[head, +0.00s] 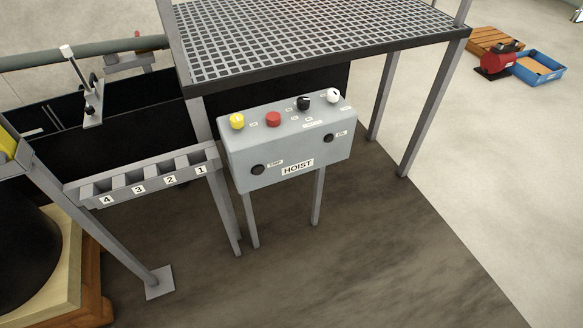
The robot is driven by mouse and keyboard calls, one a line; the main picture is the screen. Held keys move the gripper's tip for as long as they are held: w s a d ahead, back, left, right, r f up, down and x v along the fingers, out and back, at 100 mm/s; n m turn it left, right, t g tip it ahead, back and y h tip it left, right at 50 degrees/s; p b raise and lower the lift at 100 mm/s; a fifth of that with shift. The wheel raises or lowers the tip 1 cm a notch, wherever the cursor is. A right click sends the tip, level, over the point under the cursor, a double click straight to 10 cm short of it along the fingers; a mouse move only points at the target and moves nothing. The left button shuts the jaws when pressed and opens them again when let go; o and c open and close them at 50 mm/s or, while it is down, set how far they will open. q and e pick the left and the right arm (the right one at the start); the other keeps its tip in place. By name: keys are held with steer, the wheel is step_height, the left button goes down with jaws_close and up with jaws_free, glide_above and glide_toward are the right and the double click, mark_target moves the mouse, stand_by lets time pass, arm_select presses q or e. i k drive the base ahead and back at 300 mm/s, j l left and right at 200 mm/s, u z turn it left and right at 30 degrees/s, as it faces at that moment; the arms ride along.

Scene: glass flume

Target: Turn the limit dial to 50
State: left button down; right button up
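A grey control box (245,165) labelled HOIST stands on two legs in the middle of the head view. On its top are a yellow button (237,121), a red button (273,119), a black knob (303,103) and a white knob (333,96). Small labels and marks lie around the black knob, too small to read; it may be the limit dial, but I cannot tell its setting. Two dark round fittings, left (258,170) and right (328,138), sit on the front face. Neither of my grippers is in view.
A mesh platform (330,35) on grey legs rises behind the box. A rack (145,178) with slots numbered 1 to 4 is at its left. A blue tray (538,68) and a red machine (497,62) lie far right. The floor (380,240) in front is clear.

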mark_target(304, 103)
steer(key=j+z, duration=0.2)
steer(key=z, duration=0.2)
steer(key=j+z, duration=0.2)
steer(key=z, duration=0.15)
steer(key=j+z, duration=0.15)
steer(key=z, duration=0.25)
steer(key=k+j+z, duration=0.15)
steer(key=z, duration=0.25)
steer(key=k+j, duration=0.15)
steer(key=j, duration=0.15)
steer(key=i, duration=0.5)
